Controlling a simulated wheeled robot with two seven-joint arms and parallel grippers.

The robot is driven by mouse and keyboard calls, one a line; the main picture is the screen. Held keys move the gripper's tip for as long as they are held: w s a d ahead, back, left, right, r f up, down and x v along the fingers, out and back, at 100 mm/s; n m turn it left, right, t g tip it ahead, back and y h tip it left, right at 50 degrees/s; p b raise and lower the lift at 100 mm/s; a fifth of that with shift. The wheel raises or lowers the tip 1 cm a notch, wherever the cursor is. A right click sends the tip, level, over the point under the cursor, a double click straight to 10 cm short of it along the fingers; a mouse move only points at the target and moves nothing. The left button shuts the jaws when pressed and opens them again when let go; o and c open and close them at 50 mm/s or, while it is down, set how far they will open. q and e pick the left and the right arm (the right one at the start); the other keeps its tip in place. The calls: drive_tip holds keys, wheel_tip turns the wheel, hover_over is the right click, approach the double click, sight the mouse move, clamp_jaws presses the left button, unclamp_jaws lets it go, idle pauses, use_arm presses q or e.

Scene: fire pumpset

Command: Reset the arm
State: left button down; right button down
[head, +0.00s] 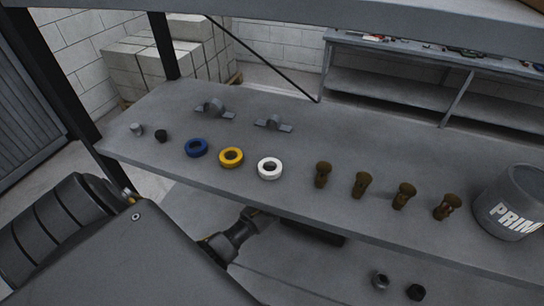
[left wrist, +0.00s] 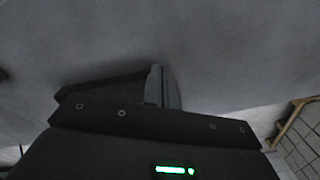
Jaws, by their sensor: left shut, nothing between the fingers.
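My left gripper (left wrist: 165,88) shows in the left wrist view with its fingers together and nothing between them. A plain grey surface fills most of the view beyond it. In the head view, a dark jointed part (head: 235,240) that looks like my left arm reaches under the front edge of the grey table (head: 220,105); its fingertips cannot be made out there. My right gripper is in neither view.
On the table are blue (head: 196,148), yellow (head: 231,157) and white (head: 269,168) rings, two brackets (head: 272,123), several brown fittings (head: 361,184) and a grey bucket (head: 512,204). Two small dark parts (head: 416,292) lie lower down. Blocks (head: 165,65) stand behind.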

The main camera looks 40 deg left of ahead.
use_arm(q)
drive_tip(key=shift+s+r, duration=0.1)
drive_tip(key=shift+r, duration=0.55)
